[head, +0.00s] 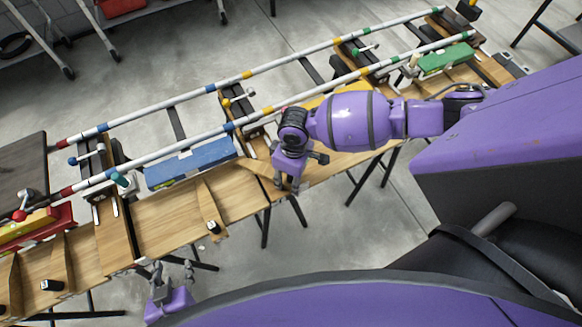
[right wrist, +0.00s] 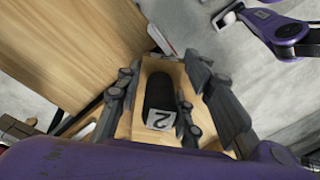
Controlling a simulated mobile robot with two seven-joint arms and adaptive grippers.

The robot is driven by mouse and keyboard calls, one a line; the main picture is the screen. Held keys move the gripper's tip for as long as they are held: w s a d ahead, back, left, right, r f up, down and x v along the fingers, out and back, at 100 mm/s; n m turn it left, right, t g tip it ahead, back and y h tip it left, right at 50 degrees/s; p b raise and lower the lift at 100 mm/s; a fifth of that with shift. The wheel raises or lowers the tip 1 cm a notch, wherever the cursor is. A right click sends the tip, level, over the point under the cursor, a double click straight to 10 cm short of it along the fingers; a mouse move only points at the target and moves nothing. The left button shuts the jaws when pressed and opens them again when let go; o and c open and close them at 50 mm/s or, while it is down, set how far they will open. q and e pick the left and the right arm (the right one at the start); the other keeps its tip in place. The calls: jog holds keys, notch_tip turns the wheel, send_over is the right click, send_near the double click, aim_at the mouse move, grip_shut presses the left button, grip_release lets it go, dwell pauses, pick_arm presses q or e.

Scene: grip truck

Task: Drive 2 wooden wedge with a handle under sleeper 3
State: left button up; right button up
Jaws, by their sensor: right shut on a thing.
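Wooden wedge 2 (right wrist: 158,80) shows in the right wrist view, pale wood with a black handle and a tag reading 2. It lies between the fingers of my right gripper (right wrist: 165,110), which is shut on it. In the head view my right gripper (head: 288,182) is over the bench, near the front rail; the wedge there is mostly hidden. My left gripper (head: 172,268) is open and empty at the bench's front edge. Dark sleepers cross under the two rails, one (head: 238,108) just left of my right gripper; I cannot read which is sleeper 3.
Striped rails (head: 190,138) run along the bench. A blue block (head: 190,163), a green block (head: 445,58) and a red and yellow block (head: 40,226) lie along it. Other black-handled wedges, one here (head: 208,207), lie on the wooden bench (head: 165,222). Grey floor is free in front.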

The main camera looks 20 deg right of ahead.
jog(key=r, duration=0.2)
jog(key=r+p, duration=0.2)
jog(key=r, duration=0.1)
jog(key=shift+w+r, duration=0.3)
notch_tip(320, 180, up, 8)
jog(key=shift+s+a+f, duration=0.1)
jog(key=shift+s+f, duration=0.05)
grip_shut()
pick_arm(q)
jog(key=shift+t, duration=0.5)
jog(key=w+r, duration=0.1)
jog(key=r, duration=0.1)
jog(key=w+r, duration=0.2)
jog(key=shift+w+r, duration=0.3)
jog(key=shift+r, duration=0.1)
jog(key=shift+s+f, duration=0.1)
pick_arm(e)
jog(key=shift+f, duration=0.1)
